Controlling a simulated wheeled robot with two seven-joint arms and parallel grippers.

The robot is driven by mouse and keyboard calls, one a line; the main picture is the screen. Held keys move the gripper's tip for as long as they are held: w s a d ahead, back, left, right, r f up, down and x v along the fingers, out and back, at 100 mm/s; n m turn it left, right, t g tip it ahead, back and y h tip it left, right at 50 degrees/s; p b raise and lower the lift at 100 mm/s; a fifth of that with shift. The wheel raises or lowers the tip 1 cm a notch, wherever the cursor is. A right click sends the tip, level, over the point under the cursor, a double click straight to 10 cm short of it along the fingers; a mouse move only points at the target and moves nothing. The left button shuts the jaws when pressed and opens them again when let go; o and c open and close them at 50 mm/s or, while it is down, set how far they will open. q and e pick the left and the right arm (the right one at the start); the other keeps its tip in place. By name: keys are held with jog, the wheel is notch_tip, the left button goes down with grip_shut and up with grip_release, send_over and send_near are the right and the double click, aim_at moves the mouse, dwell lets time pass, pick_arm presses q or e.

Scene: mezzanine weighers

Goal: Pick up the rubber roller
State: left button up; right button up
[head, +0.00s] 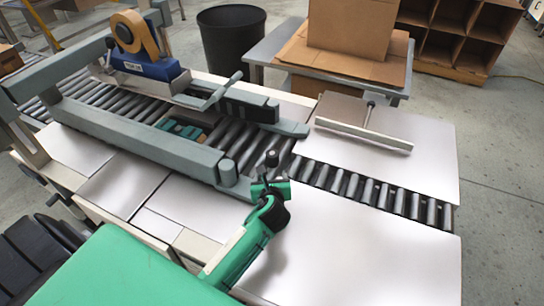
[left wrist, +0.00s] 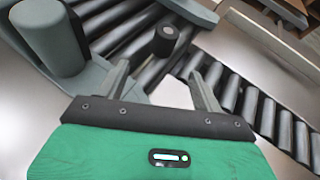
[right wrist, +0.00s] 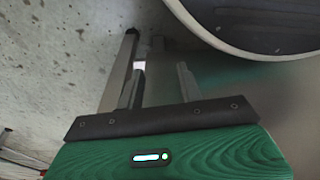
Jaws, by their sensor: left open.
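A small black cylinder, which looks like the rubber roller (head: 272,158), stands on the conveyor's metal rollers near the end of the grey-green guide rail. In the left wrist view the rubber roller (left wrist: 165,41) shows just beyond the fingertips, roughly centred between them. My left gripper (head: 271,181) is open and empty, close to the roller on its near side, apart from it. Its two fingers (left wrist: 160,72) also show in the left wrist view. My right gripper (right wrist: 161,66) shows only in its own wrist view, its fingers apart with nothing between them, over the concrete floor.
The carton sealer's long side rail (head: 140,135) lies left of the roller, with a rounded end post (head: 228,172). A tape head (head: 137,45) sits at the back left. A T-shaped bar (head: 365,134) lies behind right. The white panel (head: 350,240) at front right is bare.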

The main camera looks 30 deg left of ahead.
aim_at(273, 159)
pick_arm(q)
jog(key=shift+m, duration=0.5)
jog(key=x, duration=0.6)
jog(key=b+x, duration=0.1)
jog(key=x, duration=0.2)
jog(key=shift+w+d+r, duration=0.1)
jog(key=shift+w+r, duration=0.15)
jog(key=shift+r, duration=0.15)
jog(key=shift+d+b+x, duration=0.2)
jog(key=shift+b+x, duration=0.3)
jog(key=shift+x, duration=2.35)
jog(key=shift+w+r, duration=0.1)
jog(key=shift+w, duration=0.05)
pick_arm(e)
jog(key=w+a+r, duration=0.1)
jog(key=w+r, duration=0.2)
jog(key=r, duration=0.2)
jog(key=shift+a+r, duration=0.2)
jog(key=shift+r, duration=0.2)
jog(key=shift+w, duration=0.1)
pick_arm(q)
jog(key=c, duration=1.1)
